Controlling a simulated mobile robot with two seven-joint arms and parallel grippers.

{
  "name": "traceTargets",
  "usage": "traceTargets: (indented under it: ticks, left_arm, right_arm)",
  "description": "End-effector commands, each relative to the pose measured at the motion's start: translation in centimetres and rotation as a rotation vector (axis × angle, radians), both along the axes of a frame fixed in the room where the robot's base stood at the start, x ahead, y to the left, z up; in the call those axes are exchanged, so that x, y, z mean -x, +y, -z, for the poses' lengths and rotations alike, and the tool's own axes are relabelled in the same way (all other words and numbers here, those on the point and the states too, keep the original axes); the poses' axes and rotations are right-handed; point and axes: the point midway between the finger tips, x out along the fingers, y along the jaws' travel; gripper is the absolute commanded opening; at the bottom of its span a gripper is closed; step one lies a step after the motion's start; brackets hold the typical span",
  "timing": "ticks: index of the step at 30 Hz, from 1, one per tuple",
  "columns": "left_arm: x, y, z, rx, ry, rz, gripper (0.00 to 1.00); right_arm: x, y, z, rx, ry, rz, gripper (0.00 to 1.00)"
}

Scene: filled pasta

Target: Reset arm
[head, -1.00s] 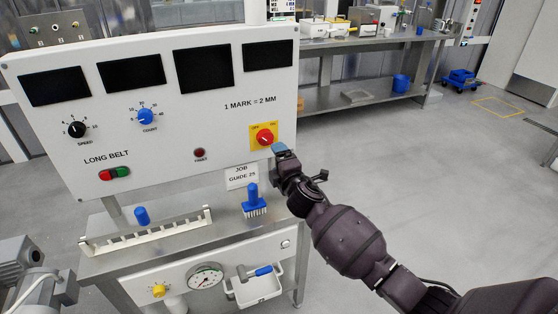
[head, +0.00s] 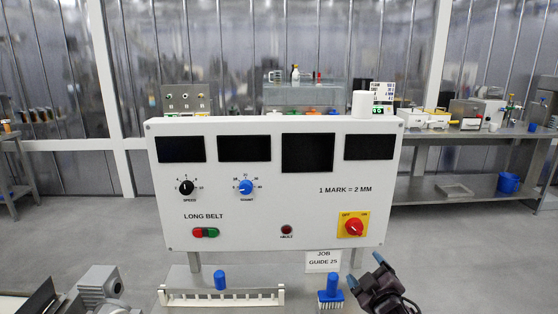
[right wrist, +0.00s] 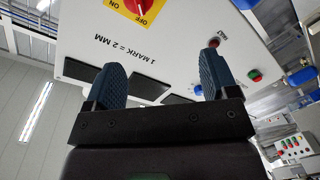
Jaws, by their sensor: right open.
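My right gripper (head: 369,272) is at the lower right in the head view, in front of the control panel (head: 290,215) and below its red and yellow rotary switch (head: 354,227). In the right wrist view its two blue fingertips (right wrist: 160,85) stand wide apart with nothing between them. The white panel fills the space beyond them, with the rotary switch (right wrist: 137,8) at the top. The gripper looks apart from the panel. My left gripper is in neither view.
Below the panel are a white toothed rack (head: 222,298), a blue knob (head: 220,280), a blue brush-like tool (head: 330,292) and a job guide card (head: 323,262). A grey motor (head: 103,288) is at lower left. A bench (head: 470,190) stands at the back right. Floor is clear at left.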

Motion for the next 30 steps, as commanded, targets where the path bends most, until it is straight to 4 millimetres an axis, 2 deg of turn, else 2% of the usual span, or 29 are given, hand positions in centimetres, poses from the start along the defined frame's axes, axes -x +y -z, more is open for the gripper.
traceTargets:
  ticks: [5,12,18,24,27,30]
  left_arm:
    - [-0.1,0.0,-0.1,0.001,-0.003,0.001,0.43]
    - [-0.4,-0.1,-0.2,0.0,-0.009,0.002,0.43]
    - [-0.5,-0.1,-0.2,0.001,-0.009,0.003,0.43]
    - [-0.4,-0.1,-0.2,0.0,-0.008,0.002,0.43]
    - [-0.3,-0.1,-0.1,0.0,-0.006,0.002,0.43]
    - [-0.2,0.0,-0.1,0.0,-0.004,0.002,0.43]
  right_arm:
    - [4.9,-0.8,3.8,-0.224,0.1,0.018,0.8]
    - [13.7,-2.5,9.7,-0.502,0.254,0.094,0.8]
    - [21.6,-4.2,14.1,-0.625,0.37,0.19,0.8]
    - [28.8,-5.6,18.1,-0.652,0.475,0.292,0.8]
    - [31.1,-5.9,19.4,-0.653,0.513,0.321,0.8]
    - [32.3,-6.1,20.0,-0.652,0.533,0.337,0.8]
